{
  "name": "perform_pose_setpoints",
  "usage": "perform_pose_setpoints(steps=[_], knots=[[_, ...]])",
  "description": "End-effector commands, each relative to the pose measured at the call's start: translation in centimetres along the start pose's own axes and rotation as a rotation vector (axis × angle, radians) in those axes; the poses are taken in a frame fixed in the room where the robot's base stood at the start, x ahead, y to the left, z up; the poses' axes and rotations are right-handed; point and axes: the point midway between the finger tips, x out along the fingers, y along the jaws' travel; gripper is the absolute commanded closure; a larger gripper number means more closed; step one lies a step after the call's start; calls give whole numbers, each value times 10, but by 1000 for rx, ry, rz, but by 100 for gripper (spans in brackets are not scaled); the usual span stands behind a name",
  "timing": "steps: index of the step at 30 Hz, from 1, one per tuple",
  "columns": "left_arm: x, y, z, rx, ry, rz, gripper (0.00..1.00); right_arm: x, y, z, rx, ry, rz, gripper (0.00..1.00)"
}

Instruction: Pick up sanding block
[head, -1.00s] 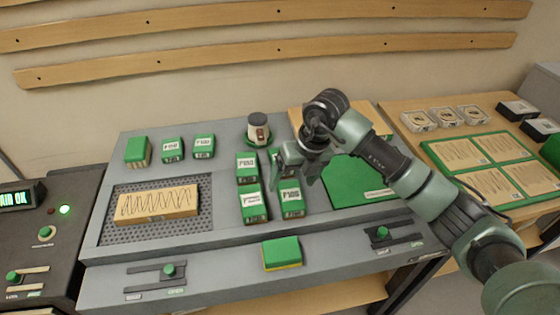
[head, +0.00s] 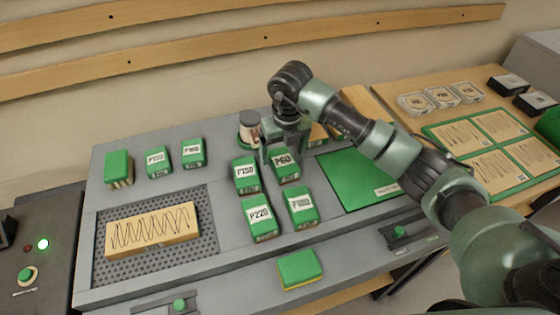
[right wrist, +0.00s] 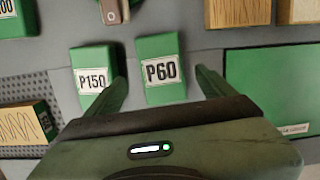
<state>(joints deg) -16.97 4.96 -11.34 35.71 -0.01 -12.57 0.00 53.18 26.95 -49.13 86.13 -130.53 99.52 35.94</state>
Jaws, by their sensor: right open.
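Several green sanding blocks with white grit labels stand on the grey bench. The P60 block (head: 285,164) is at the back of the middle group; it also shows in the right wrist view (right wrist: 161,72). The P150 block (head: 245,174) is just left of it, with the P220 block (head: 260,216) and another labelled block (head: 301,206) in front. My right gripper (head: 284,150) is open and points down over the P60 block. In the right wrist view its fingers (right wrist: 162,88) are on either side of that block, the left one beside P150. My left gripper is out of view.
A small canister (head: 249,128) stands close behind the blocks. A green mat (head: 358,181) lies to the right, and a wooden piece with a zigzag line (head: 152,232) sits on a perforated plate at left. A green and yellow pad (head: 299,268) is at the front.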

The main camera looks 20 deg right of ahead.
Motion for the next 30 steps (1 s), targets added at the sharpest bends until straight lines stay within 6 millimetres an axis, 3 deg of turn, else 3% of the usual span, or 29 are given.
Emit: perform_pose_setpoints(steps=[4,10,19,27,30], knots=[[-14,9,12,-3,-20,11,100,17,-1,0,1,4,2,16],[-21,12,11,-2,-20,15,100,46,-2,0,0,3,1,16],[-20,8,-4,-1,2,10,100,51,-3,1,-1,-1,1,16],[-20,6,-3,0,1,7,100,51,-3,1,-1,-1,0,90],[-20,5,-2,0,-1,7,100,51,-3,1,0,-2,1,90]])
